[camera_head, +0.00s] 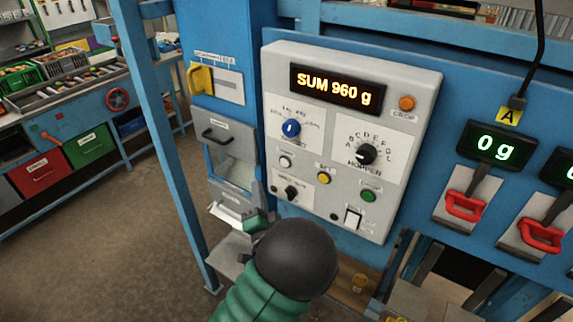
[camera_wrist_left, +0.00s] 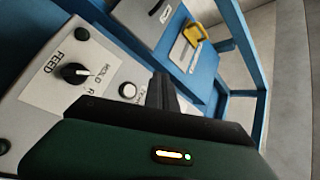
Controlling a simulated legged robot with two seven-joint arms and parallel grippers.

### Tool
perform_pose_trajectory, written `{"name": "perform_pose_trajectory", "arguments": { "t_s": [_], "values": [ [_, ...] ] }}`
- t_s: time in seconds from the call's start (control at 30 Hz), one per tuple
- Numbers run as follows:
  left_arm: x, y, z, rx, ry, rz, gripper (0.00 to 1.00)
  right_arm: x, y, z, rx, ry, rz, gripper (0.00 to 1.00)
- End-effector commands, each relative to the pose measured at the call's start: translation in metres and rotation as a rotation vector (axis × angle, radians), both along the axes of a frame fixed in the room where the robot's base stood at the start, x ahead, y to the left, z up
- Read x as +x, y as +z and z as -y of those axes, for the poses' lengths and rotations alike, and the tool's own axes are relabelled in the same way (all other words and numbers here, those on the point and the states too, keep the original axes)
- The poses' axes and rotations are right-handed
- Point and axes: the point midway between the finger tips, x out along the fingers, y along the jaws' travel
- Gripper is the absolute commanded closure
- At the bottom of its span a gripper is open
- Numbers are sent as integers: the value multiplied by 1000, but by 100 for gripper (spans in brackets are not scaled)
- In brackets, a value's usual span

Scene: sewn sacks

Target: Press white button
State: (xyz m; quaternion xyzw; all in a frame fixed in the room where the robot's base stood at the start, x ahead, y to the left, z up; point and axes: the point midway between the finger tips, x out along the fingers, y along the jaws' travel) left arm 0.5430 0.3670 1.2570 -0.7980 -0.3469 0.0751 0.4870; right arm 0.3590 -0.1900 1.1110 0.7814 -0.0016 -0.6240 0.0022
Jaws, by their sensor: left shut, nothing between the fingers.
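The white button (camera_head: 286,161) is a small round button on the grey control panel (camera_head: 430,100), below the blue knob. It also shows in the left wrist view (camera_wrist_left: 128,90), just left of my fingers. My left gripper (camera_head: 262,196) is low at the panel's left edge, below and left of the button in the head view. Its fingers are shut and empty; my own dark wrist hides part of them in the head view. In the left wrist view the fingertips (camera_wrist_left: 161,88) appear beside the button. I cannot tell any contact. My right gripper is not in view.
A black knob (camera_head: 291,193), yellow button (camera_head: 324,178), green button (camera_head: 369,196) and white rocker switch (camera_head: 352,218) are nearby on the panel. The display (camera_head: 337,90) reads SUM 960 g. A blue post (camera_head: 165,140) stands left. Red handles (camera_head: 464,205) are to the right.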

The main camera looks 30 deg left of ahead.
Motion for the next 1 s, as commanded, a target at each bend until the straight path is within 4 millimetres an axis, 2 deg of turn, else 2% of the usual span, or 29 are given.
{"name": "perform_pose_trajectory", "arguments": {
  "t_s": [0.17,0.4,0.6,0.8,1.0],
  "values": [
    [12,2,7,2,-2,3,100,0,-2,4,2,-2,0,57],
    [50,0,11,2,-3,2,100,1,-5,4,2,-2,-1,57],
    [75,-1,10,0,-2,0,100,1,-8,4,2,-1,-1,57],
    [85,0,9,-1,-2,1,100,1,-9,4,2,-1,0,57],
    [87,1,12,1,-2,0,100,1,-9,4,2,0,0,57]
  ]
}}
